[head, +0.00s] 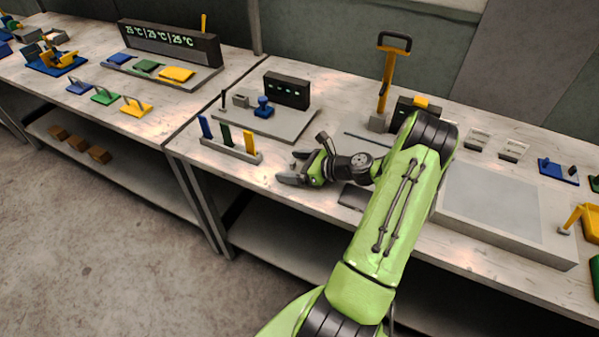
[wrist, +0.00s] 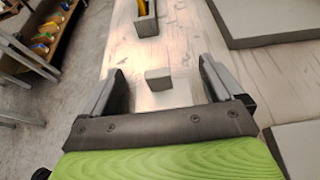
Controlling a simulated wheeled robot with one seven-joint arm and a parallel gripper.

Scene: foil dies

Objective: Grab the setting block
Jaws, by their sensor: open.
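A small plain grey block (wrist: 158,79), which I take to be the setting block, sits on the pale worktop in the wrist view. It lies between and just ahead of the two fingertips of my gripper (wrist: 160,75), with bare table on both sides. My gripper is open and empty; neither finger touches the block. In the head view my gripper (head: 287,167) is low over the worktop, right of the grey rack. I cannot make out the block there.
The grey rack (head: 232,151) holds blue, green and yellow pieces. A large grey slab (head: 470,225) lies right of my arm. The worktop's front edge is close.

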